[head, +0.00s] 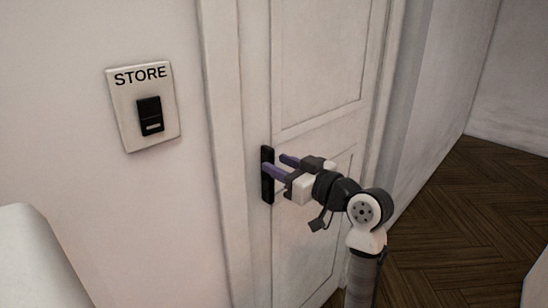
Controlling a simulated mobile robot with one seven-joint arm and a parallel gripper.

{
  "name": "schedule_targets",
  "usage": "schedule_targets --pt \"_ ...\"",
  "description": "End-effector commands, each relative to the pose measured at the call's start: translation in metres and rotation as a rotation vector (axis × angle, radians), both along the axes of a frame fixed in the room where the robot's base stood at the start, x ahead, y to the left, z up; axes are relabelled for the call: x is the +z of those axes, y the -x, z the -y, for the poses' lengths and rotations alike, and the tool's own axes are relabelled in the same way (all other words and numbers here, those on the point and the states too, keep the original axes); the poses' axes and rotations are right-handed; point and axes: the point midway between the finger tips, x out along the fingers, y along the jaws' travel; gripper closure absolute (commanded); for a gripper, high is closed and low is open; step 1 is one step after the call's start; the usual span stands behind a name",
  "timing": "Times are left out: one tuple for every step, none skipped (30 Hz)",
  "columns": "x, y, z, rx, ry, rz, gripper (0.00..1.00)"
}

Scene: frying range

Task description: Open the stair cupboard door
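The white panelled cupboard door (318,55) stands in its white frame and looks closed. A black upright handle plate (267,187) is on the door's left edge. My gripper (277,164) is at this plate, its two purple fingers pointing left with a gap between them. One fingertip overlaps the plate in the picture; the other is just right of it. I cannot tell whether they touch it. Any lever or knob is hidden or too small to make out.
A STORE sign with a black switch (150,116) is on the wall left of the door frame. A white rounded object (35,255) fills the lower left corner. Dark herringbone floor (465,220) lies open at the right, beside a white wall.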

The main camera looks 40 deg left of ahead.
Motion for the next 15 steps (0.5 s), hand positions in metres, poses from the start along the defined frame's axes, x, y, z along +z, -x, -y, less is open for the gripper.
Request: schedule_targets --pt "0.002 0.0 -0.008 0.002 0.0 -0.002 0.62" --pt "0.001 -0.001 -0.011 0.001 0.0 -0.002 0.62" --pt "0.001 -0.001 -0.015 0.001 0.0 -0.002 0.62" --pt "0.001 -0.001 -0.017 0.001 0.0 -0.002 0.62" --pt "0.001 -0.001 -0.019 0.001 0.0 -0.002 0.62" --pt "0.001 -0.002 -0.021 0.001 0.0 -0.001 0.62" --pt "0.0 -0.002 -0.023 0.0 -0.001 -0.001 0.62" --pt "0.0 -0.002 -0.023 0.0 -0.001 -0.001 0.62" --pt "0.0 -0.002 -0.024 0.0 0.0 -0.001 0.62" --pt "0.0 -0.002 -0.024 -0.001 0.0 -0.001 0.62" --pt "0.0 -0.002 -0.025 -0.001 0.0 0.0 0.62" --pt "0.0 -0.002 -0.025 -0.001 0.0 0.0 0.62" --pt "0.0 -0.002 -0.024 -0.001 0.0 0.0 0.62" --pt "0.0 -0.002 -0.024 -0.001 0.0 0.0 0.62" --pt "0.0 -0.002 -0.024 -0.001 0.0 0.0 0.62"
